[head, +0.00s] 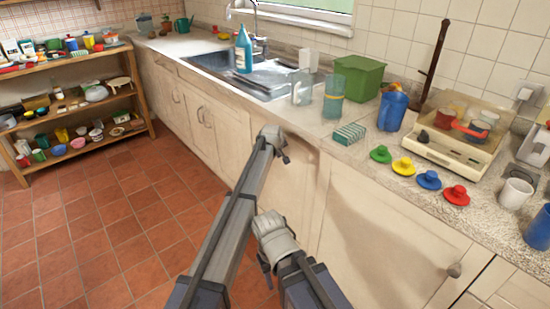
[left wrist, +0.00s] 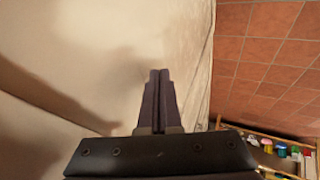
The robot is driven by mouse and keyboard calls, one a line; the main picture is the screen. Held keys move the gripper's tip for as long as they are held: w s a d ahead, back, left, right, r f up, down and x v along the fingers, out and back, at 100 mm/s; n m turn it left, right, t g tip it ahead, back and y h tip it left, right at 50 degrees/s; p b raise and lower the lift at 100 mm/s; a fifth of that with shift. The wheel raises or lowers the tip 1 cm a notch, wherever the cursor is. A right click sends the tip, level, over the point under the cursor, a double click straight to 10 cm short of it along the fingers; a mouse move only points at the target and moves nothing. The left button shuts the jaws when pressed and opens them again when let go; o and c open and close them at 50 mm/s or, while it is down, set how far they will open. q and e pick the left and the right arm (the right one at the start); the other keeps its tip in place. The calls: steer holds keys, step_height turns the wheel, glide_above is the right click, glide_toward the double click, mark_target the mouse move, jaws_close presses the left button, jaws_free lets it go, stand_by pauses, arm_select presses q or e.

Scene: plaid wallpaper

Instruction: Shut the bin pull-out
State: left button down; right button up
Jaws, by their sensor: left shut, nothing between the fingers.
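The bin pull-out seems to be the cream front panel (head: 293,185) under the worktop, left of the wide cabinet door; I cannot tell whether it stands out from the row. My left gripper (head: 283,149) is at the upper part of this panel, with its fingers shut and empty. In the left wrist view its two fingers (left wrist: 160,78) lie together and point at a cream surface (left wrist: 100,50); contact cannot be made out. My right gripper (head: 268,262) is low in front of the cabinets, and its fingers are too unclear to read. The bin inside is not visible.
The worktop above holds a green box (head: 358,77), a blue jug (head: 392,110), several coloured lidded pieces and a sink (head: 262,80). A wooden shelf (head: 75,102) with many small items stands at left. The tiled floor (head: 130,225) is clear between the shelf and my arms.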

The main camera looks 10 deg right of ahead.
arm_select(q)
steer(key=shift+w+d, duration=0.4)
steer(key=shift+d, duration=0.15)
steer(key=shift+w+d+r, duration=0.1)
steer(key=shift+d, duration=0.05)
